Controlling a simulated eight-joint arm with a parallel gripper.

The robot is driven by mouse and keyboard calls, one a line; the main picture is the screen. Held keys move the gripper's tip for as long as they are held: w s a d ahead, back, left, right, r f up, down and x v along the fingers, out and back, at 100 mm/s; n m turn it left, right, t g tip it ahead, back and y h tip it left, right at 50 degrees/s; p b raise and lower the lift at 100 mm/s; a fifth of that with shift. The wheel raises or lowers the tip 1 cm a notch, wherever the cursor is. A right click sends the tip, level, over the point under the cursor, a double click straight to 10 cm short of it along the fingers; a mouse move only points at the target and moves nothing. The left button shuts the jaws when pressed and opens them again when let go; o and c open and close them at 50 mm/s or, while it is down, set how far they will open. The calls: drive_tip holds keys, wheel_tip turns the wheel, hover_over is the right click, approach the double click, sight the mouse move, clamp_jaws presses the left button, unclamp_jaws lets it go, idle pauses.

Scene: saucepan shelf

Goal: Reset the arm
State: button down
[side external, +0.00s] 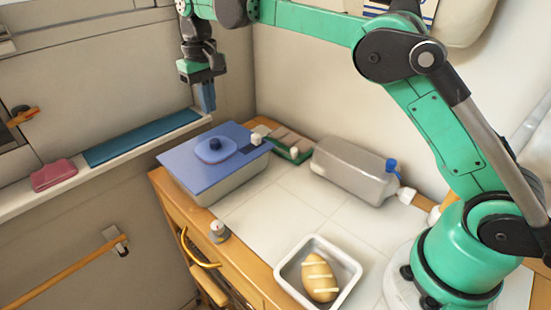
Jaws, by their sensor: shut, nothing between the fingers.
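My gripper (207,100) is shut and empty. It hangs pointing down from my green and dark arm, at the upper left of the middle. It is in the air near the right end of the wall ledge, above and behind the blue-lidded box. My arm reaches across the top of the view from its base at the right. No earlier object is held between the fingers.
The ledge (108,160) holds a pink item (54,175) and a blue strip (142,140).

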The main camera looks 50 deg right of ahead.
drive_tip(key=shift+r, duration=0.25)
drive_tip(key=s+d+r+t, duration=0.3)
drive_tip(key=s+r+t, duration=0.1)
drive_tip(key=s, duration=0.5)
drive_tip(key=s+d+f+t, duration=0.1)
drive_tip(key=s+f+t, duration=0.2)
drive_tip(key=s+f, duration=0.3)
drive_tip(key=s, duration=0.4)
drive_tip(key=shift+s+d, duration=0.3)
drive_tip(key=shift+d, duration=0.05)
